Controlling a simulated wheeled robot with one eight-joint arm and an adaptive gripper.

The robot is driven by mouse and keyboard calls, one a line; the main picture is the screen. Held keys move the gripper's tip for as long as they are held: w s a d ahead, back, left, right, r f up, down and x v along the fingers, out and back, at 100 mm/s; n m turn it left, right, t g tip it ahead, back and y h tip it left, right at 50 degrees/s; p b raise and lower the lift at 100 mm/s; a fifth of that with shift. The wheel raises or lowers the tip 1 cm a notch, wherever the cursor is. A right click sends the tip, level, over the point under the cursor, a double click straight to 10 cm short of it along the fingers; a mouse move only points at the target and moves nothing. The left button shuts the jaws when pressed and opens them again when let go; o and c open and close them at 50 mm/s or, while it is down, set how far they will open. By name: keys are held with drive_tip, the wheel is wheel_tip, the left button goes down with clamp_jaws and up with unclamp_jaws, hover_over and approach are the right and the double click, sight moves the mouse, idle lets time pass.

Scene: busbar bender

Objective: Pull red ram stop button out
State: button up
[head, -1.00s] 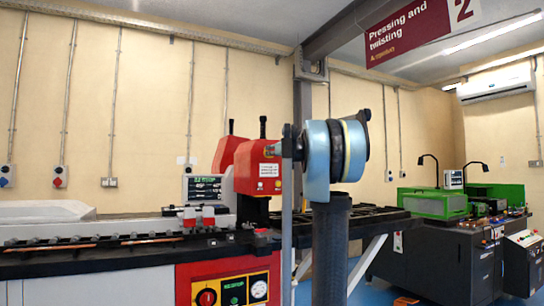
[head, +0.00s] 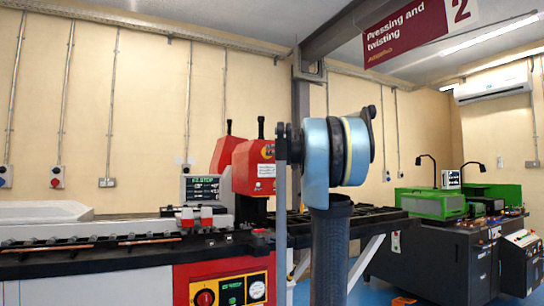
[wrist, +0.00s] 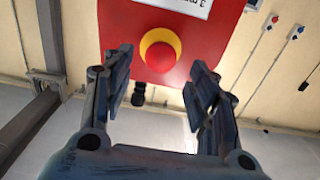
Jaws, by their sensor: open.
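The red round button (wrist: 161,56) with a yellow collar sits on a red housing (wrist: 115,30) in the wrist view. My gripper (wrist: 163,78) is open, with one finger to each side of the button in the picture. The button shows between and beyond the fingertips, and nothing is held. I cannot tell the exact gap in depth. In the head view, the red press head (head: 254,168) stands behind and left of my blue arm joint. My gripper and the button's face cannot be made out there.
A white label (wrist: 188,6) is on the housing beside the button. The machine bed (head: 120,253) runs left in the head view. A lower red panel (head: 222,287) has a knob and dials. A green and black machine (head: 435,245) stands at the right.

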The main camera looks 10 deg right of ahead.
drive_tip(key=v, duration=0.7)
drive_tip(key=shift+s, duration=0.15)
